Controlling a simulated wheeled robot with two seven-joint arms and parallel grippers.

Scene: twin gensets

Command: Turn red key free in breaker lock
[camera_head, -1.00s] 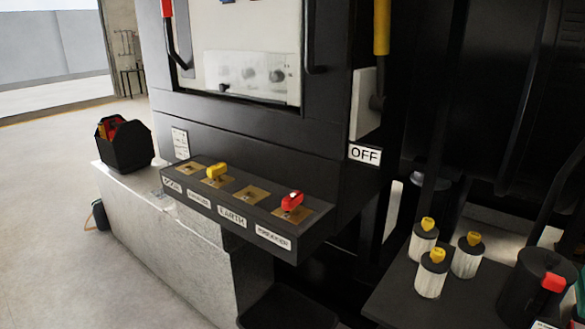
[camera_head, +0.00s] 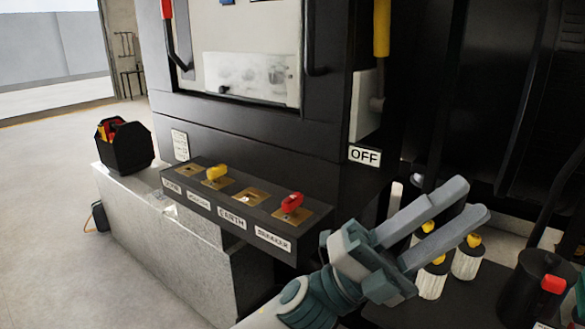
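The red key (camera_head: 291,203) sits in the breaker lock (camera_head: 297,216), the rightmost plate on the black lock shelf, above the BREAKER label (camera_head: 273,239). My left gripper (camera_head: 468,206) is to the right of the shelf, its two grey fingers apart and pointing up and right. It is apart from the red key, with nothing seen between its fingers. It partly hides the white cylinders with yellow keys behind it. My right gripper is not in view.
A yellow key (camera_head: 217,172) stands in another lock of the shelf. White cylinders with yellow keys (camera_head: 467,261) and a black cylinder with a red piece (camera_head: 552,284) stand at right. A black bin (camera_head: 124,148) sits on the pale ledge at left. An OFF sign (camera_head: 364,156) is above.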

